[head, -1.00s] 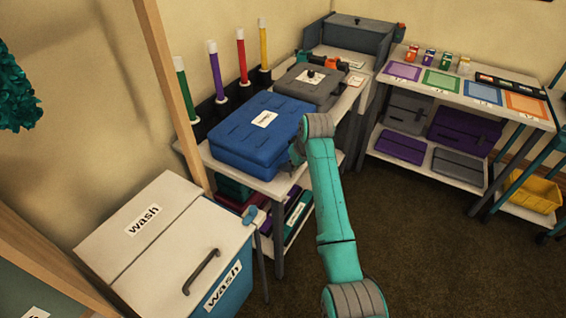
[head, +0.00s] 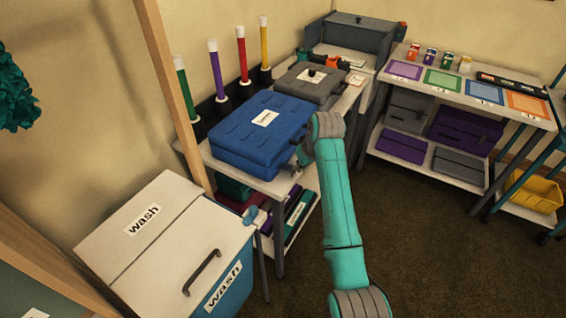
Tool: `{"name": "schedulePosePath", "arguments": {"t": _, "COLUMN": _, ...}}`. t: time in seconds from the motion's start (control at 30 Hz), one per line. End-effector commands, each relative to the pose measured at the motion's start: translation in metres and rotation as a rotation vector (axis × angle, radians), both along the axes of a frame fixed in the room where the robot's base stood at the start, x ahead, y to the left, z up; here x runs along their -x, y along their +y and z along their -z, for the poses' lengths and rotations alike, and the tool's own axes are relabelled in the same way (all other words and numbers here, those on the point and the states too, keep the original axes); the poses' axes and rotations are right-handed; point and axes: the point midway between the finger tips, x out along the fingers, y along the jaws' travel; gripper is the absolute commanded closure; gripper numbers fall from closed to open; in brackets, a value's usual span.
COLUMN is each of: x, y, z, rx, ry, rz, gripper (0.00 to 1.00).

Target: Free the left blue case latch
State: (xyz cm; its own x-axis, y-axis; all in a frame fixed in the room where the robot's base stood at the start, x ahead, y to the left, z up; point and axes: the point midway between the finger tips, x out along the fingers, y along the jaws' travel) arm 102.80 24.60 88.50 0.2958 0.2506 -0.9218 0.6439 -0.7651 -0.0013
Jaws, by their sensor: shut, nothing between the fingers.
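The blue case (head: 258,135) lies closed on the white bench, with a small white label on its lid. Its front side faces me and its right side is partly behind my arm. The left latch is too small to make out. My gripper (head: 301,156) is small and partly hidden by my wrist, low at the right front corner of the blue case. It is shut and empty. I cannot tell whether it touches the case.
A grey case (head: 308,83) lies behind the blue one. Coloured tubes stand along the wall at left. A white wash bin (head: 165,235) stands in front at left. A shelf table (head: 445,88) is at right. The dark floor between is clear.

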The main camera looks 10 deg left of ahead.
Motion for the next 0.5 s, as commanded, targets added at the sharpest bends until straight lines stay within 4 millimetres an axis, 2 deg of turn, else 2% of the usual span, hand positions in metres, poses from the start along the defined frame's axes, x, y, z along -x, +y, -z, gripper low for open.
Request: {"name": "schedulePosePath", "arguments": {"t": 0.5, "x": -0.001, "y": 0.000, "z": -0.045, "rx": -0.001, "ry": -0.003, "rz": 0.001, "gripper": 1.00}}
